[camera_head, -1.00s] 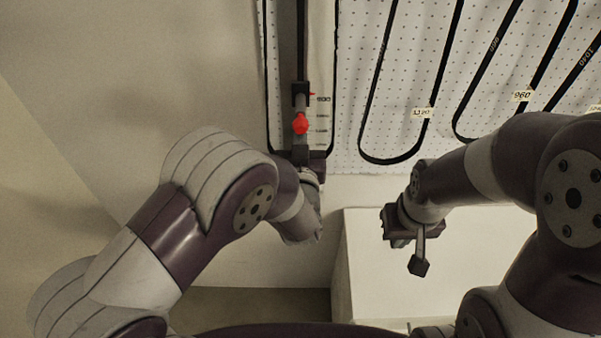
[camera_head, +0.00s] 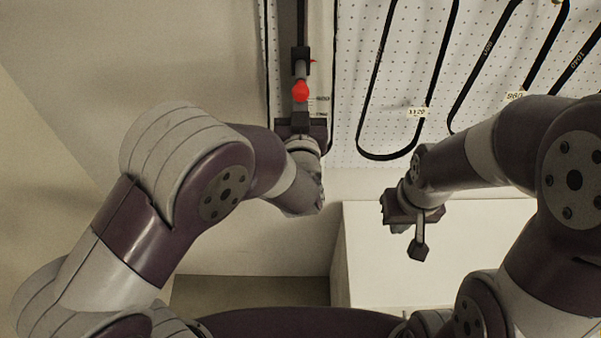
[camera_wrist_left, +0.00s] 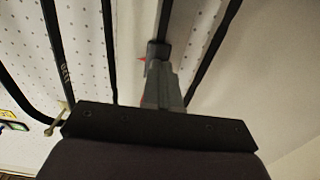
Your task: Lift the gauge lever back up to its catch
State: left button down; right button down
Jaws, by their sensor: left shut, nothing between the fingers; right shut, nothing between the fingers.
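The gauge lever is a dark sliding block (camera_head: 300,61) with a red knob (camera_head: 300,91), on an upright dark rail (camera_head: 301,20) in front of the pegboard. A small red pointer sticks out from the block's right side in the head view. My left gripper (camera_head: 300,122) is shut and empty, directly below the red knob, with its fingers pointing up at it. In the left wrist view the grey fingers (camera_wrist_left: 165,88) cover most of the knob, and the block (camera_wrist_left: 158,50) shows beyond them. I cannot tell whether they touch. My right gripper (camera_head: 418,249) is shut and empty, away from the lever.
The white pegboard (camera_head: 350,100) carries several black belts with number tags, such as one tag (camera_head: 417,112) right of the rail. A pale box-like surface (camera_head: 385,270) stands below the right gripper. The wall left of the rail is clear.

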pick_arm(q)
jog(key=shift+r, duration=8.55)
jog(key=s+f, duration=0.1)
jog(key=s, duration=0.6)
jog(key=shift+f, duration=0.35)
